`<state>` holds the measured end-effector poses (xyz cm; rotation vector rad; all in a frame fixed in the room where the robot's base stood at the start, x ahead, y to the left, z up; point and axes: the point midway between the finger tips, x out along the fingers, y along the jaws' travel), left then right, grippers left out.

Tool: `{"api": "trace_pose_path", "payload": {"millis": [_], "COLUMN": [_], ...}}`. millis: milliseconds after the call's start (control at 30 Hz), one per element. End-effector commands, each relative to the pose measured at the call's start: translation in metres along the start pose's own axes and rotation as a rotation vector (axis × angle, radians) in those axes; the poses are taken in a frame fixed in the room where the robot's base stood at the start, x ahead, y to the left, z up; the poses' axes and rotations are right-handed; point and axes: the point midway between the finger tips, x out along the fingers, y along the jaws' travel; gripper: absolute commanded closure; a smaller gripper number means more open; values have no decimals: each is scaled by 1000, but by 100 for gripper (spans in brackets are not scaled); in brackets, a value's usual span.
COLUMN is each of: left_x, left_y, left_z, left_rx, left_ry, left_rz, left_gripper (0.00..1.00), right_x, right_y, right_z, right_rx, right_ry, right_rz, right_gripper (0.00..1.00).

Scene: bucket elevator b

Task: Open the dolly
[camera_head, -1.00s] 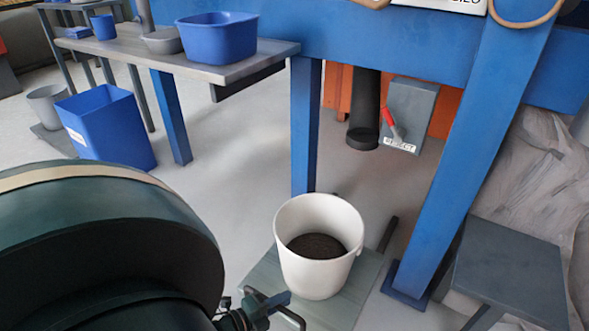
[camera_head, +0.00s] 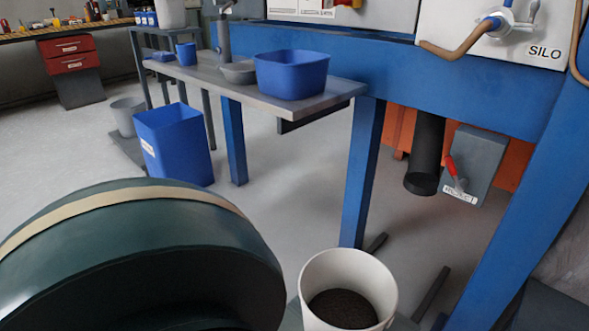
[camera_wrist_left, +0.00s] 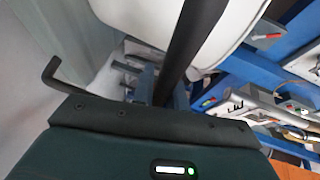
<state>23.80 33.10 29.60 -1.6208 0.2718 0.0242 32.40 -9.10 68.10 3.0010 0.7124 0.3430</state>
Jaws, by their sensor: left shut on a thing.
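A white bucket (camera_head: 322,285) with dark grains inside stands at the bottom of the head view. Only a sliver of the flat grey-green board (camera_head: 293,318) under it shows, and I cannot tell from this what on it opens. In the left wrist view, my left gripper (camera_wrist_left: 150,82) is shut on a long dark bar (camera_wrist_left: 195,35). I cannot tell what the bar's far end joins. A large white rounded surface (camera_wrist_left: 145,18), probably the bucket, is close behind the bar. My left arm's dark green link fills the lower left of the head view. My right gripper is not in view.
A blue frame leg (camera_head: 360,180) stands just behind the bucket. Dark floor rails (camera_head: 432,293) lie to the right. A black spout (camera_head: 425,155) and a grey box with a red lever (camera_head: 455,175) hang above. A blue bin (camera_head: 175,145) stands left; the floor between is clear.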

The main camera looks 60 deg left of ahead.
Motion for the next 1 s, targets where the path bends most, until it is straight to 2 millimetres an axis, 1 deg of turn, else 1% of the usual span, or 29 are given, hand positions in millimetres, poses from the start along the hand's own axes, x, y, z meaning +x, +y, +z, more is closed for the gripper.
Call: {"api": "trace_pose_path", "payload": {"millis": [33, 300, 500, 600, 667, 767, 867, 1000], "left_x": [-1, 0, 0, -4, -11, -28, -50, -83], "left_y": [0, 0, 0, 0, 0, -1, -1, -1], "left_z": [1, 1, 0, 0, 0, 0, 0, 0], "left_rx": [1, 1, 0, 0, 0, 0, 0, 0], "left_ry": [-1, -1, 0, -1, -1, -2, -2, -2], "left_rz": [1, 1, 1, 3, 5, 6, 7, 6], "left_gripper": [85, 64, 64, 64, 64, 64, 64, 64], "right_x": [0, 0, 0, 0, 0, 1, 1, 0], "right_y": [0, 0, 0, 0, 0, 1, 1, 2], "right_z": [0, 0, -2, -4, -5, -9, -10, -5], "right_rx": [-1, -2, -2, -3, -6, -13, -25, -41], "right_ry": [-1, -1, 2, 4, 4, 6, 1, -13], "right_rz": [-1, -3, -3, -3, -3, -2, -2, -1], "right_gripper": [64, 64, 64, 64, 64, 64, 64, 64]}}
